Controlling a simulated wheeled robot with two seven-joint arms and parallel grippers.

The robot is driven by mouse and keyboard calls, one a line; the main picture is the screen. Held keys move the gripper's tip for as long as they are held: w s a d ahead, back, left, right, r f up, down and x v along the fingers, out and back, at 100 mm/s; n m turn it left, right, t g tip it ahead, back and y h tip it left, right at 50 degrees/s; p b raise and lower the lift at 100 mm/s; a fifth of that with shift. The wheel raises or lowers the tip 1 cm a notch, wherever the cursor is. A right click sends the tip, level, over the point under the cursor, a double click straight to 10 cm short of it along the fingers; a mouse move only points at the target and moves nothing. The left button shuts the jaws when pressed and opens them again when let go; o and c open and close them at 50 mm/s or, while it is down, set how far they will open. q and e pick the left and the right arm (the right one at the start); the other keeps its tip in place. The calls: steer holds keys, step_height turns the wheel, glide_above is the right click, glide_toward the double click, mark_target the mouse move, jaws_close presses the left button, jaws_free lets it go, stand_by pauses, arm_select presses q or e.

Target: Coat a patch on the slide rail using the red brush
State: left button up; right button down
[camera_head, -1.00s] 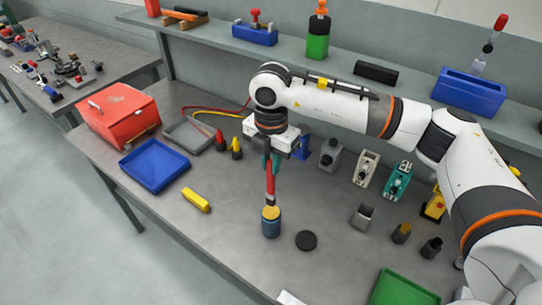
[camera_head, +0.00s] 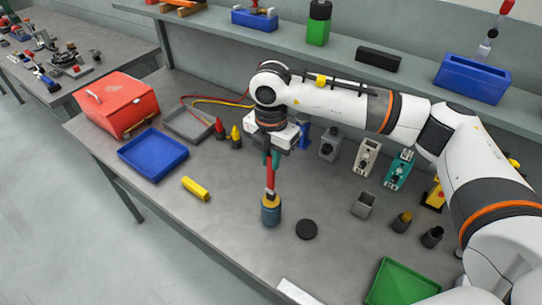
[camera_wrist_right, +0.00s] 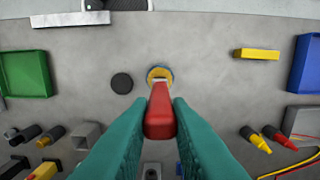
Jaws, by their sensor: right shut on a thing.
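The red brush (camera_head: 270,174) is upright in my right gripper (camera_head: 271,158), whose teal fingers are shut on its handle. In the wrist view the red handle (camera_wrist_right: 160,113) lies between the fingers (camera_wrist_right: 160,120). The brush's lower end is at the mouth of a blue jar (camera_head: 271,215) with a yellowish top; its bristles are hidden, and the jar's rim (camera_wrist_right: 160,72) shows past the handle. A pale bar, seemingly the slide rail (camera_head: 298,291), is cut off at the front edge; it also shows in the wrist view (camera_wrist_right: 65,19). My left gripper is out of view.
A black disc (camera_head: 306,229) lies right of the jar. A yellow block (camera_head: 196,188) and a blue tray (camera_head: 129,152) are to the left. A green tray (camera_head: 376,293) is at front right. Small fixtures and a grey cup (camera_head: 363,205) stand at right. Bare bench surrounds the jar.

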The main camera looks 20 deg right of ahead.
steer(key=shift+f+b, duration=0.45)
steer(key=shift+f, duration=0.05)
stand_by(0.3)
steer(key=shift+f, duration=0.1)
stand_by(1.6)
steer(key=shift+r, duration=0.95)
steer(key=shift+r+p, duration=1.45)
steer(key=shift+r, duration=1.2)
